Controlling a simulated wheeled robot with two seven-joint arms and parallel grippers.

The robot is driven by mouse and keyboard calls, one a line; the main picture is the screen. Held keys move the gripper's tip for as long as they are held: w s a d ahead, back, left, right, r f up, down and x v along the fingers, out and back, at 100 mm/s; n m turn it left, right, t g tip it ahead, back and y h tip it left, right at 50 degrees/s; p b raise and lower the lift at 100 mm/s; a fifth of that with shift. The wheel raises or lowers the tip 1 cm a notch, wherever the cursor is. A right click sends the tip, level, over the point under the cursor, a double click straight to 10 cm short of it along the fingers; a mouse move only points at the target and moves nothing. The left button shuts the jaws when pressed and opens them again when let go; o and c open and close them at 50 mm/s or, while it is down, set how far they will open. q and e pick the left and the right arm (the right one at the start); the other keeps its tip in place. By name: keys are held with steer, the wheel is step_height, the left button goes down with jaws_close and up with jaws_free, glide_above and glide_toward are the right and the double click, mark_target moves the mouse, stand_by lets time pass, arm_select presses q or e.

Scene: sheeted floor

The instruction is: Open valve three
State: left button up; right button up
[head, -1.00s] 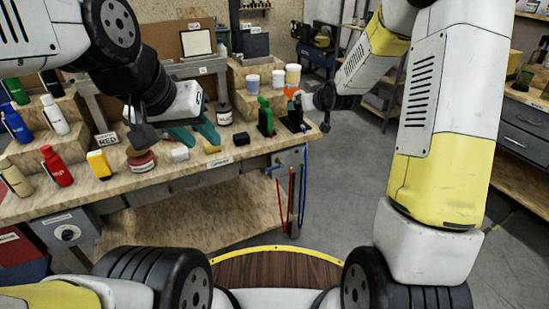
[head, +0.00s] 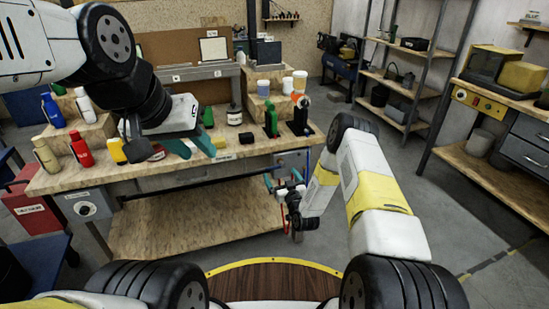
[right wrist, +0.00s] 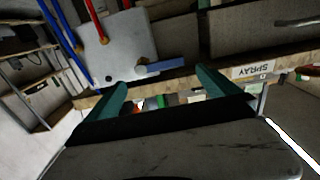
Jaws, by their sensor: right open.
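A grey valve panel (head: 291,161) hangs at the bench's right front end. In the right wrist view the panel (right wrist: 112,52) carries a blue lever handle (right wrist: 163,66), pointing sideways. No valve number is readable. My right gripper (head: 284,185) is open and empty in front of the panel, partly covering it in the head view. In the right wrist view its teal fingers (right wrist: 162,88) are spread, with the lever between and beyond them; contact cannot be told. My left gripper (head: 193,147) is open over the bench top, its teal fingers apart.
Red and blue hoses (right wrist: 93,20) run from the panel. A shelf rack (head: 405,85) and a second bench (head: 490,175) stand right. The floor between is clear.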

mark_target(276, 166)
steer(key=x, duration=0.7)
steer(key=c, duration=2)
steer(key=shift+o, duration=0.2)
